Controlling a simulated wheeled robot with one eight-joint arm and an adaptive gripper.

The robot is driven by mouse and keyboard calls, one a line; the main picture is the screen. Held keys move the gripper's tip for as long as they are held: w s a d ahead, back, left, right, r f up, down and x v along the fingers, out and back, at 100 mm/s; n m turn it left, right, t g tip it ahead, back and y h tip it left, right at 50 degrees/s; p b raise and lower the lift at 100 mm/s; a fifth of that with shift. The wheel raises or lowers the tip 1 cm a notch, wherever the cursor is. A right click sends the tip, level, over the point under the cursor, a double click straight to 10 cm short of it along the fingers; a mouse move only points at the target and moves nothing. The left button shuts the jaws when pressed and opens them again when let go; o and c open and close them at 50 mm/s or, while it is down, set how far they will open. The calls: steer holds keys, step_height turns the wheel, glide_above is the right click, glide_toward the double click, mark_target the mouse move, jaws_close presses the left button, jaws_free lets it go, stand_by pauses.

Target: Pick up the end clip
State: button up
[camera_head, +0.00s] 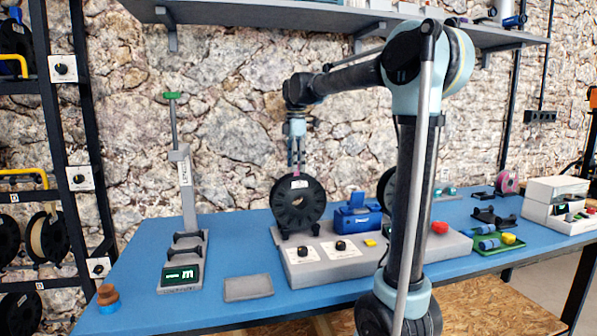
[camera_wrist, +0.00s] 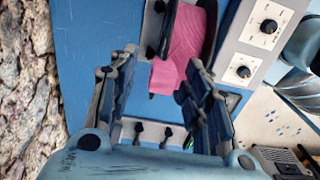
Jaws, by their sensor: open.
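I cannot single out the end clip for sure in either view. Whether a finger touches the spool is not clear.
A blue box (camera_head: 358,217) stands right of the spool. A grey post stand (camera_head: 186,195) rises at left, with a grey pad (camera_head: 248,288) before it. A green tray (camera_head: 487,247) with small blue and yellow parts is at right. The blue table's (camera_head: 140,262) left side is mostly clear.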

steer(key=shift+f, duration=0.5)
steer(key=c, duration=0.8)
step_height(320, 180, up, 10)
steer(key=shift+r, duration=0.1)
